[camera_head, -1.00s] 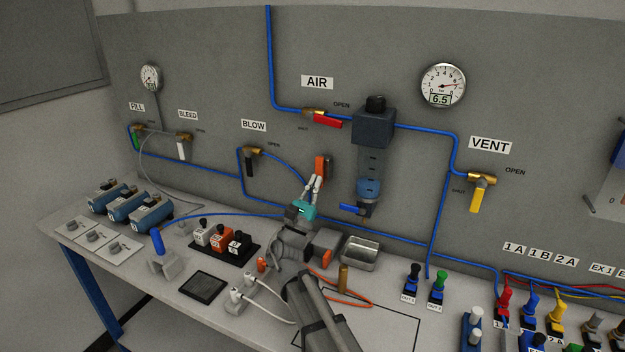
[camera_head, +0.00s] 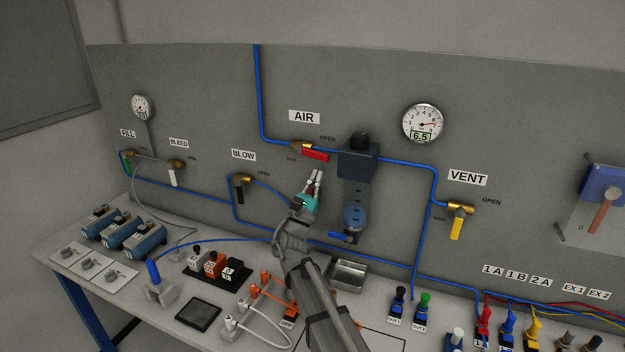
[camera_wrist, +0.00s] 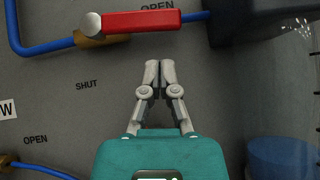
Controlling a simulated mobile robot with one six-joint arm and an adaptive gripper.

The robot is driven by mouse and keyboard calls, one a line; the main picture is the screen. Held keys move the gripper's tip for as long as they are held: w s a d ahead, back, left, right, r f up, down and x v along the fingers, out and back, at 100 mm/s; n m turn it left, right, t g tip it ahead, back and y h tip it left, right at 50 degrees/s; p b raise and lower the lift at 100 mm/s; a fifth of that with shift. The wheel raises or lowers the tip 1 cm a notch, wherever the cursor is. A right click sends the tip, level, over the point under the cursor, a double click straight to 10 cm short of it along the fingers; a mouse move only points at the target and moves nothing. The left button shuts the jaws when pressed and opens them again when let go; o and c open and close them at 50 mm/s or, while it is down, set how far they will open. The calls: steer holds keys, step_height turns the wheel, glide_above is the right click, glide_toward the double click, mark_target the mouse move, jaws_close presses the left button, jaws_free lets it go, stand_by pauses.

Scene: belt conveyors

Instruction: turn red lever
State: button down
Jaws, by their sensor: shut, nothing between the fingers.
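The red lever (camera_head: 315,155) is on the brass AIR valve (camera_head: 301,147) on the grey panel. Its handle lies roughly along the blue pipe, pointing right toward the OPEN mark. In the wrist view the red lever (camera_wrist: 140,21) runs across the top, with the round silver end at its left. My gripper (camera_head: 318,173) is shut and empty, a little below the right part of the handle and apart from it in the picture. In the wrist view my gripper (camera_wrist: 160,66) points up toward the lever. The depth gap to the panel is unclear.
A dark filter unit (camera_head: 357,160) stands just right of the lever. The BLOW valve (camera_head: 242,182) is lower left, and the VENT valve (camera_head: 458,210) is to the right. A separate blue switch with a red handle (camera_head: 600,216) is at far right. Below is a cluttered bench (camera_head: 185,320).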

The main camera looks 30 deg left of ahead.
mark_target(321, 160)
steer(key=shift+d+r+p, duration=0.15)
steer(key=shift+r+p, duration=0.7)
steer(key=shift+r, duration=0.25)
steer(key=shift+w+d+r+p, duration=0.15)
steer(key=shift+r+p, duration=0.7)
steer(key=shift+p, duration=0.1)
steer(key=shift+f, duration=0.15)
